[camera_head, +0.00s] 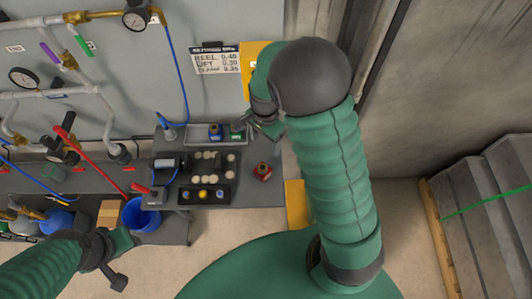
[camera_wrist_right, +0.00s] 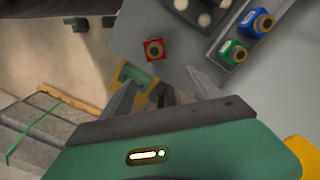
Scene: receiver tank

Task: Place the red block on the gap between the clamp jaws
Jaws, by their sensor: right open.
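The red block (camera_head: 263,171) sits on the grey bench near its right end, with a dark round top. In the right wrist view the red block (camera_wrist_right: 154,49) lies beyond my fingertips, apart from them. My right gripper (camera_head: 262,126) is above the bench's back right, by the tray; its fingers (camera_wrist_right: 163,88) are spread with nothing between them. My left gripper (camera_head: 112,262) is low at the left, clear of the bench; its opening cannot be made out. I cannot clearly make out the clamp jaws; a small grey device (camera_head: 153,196) with a red lever stands on the bench.
A blue block (camera_head: 215,131) and a green block (camera_head: 237,130) stand in the back tray (camera_head: 188,137). A dark tray with pale round pieces (camera_head: 208,162) is left of the red block. A blue bucket (camera_head: 140,213) and pipes with gauges are at the left.

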